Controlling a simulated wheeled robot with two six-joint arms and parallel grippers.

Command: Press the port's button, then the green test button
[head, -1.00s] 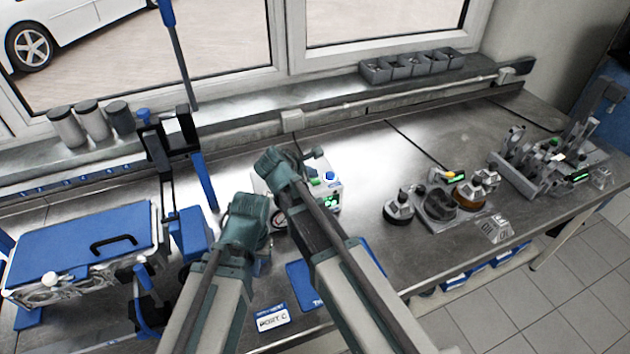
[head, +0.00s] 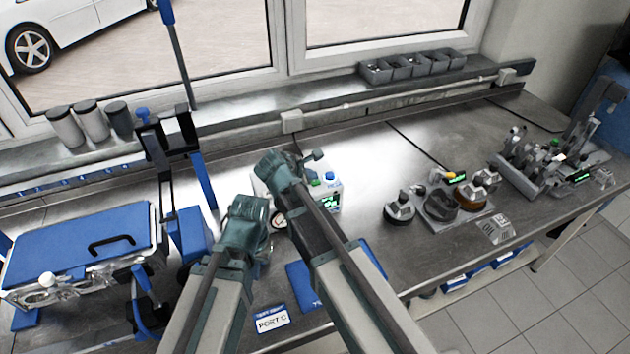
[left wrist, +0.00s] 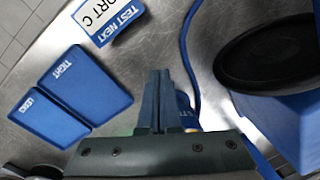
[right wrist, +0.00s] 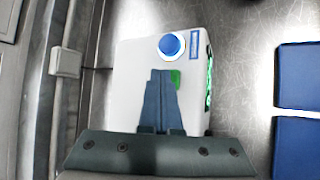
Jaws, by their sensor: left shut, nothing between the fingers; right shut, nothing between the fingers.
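A white test box (head: 333,200) with a lit green display stands mid-bench in the head view. The right wrist view shows its top (right wrist: 135,85), with a round blue button (right wrist: 171,45) and a green button (right wrist: 175,78). My right gripper (right wrist: 160,73) is shut and empty above the box; its fingers partly cover the green button, and I cannot tell whether they touch it. My left gripper (left wrist: 157,72) is shut and empty over the bench, left of the box. A card (head: 271,319) reads PORT C; the left wrist view also shows TEST NEXT on it (left wrist: 118,18).
Blue mats marked TIGHT (left wrist: 88,85) and LEAKS (left wrist: 48,117) lie on the bench. A blue-topped case (head: 80,250) stands left. Part stands (head: 440,208) and a metal fixture (head: 545,165) are right. A black round part (left wrist: 270,55) is close beside my left gripper.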

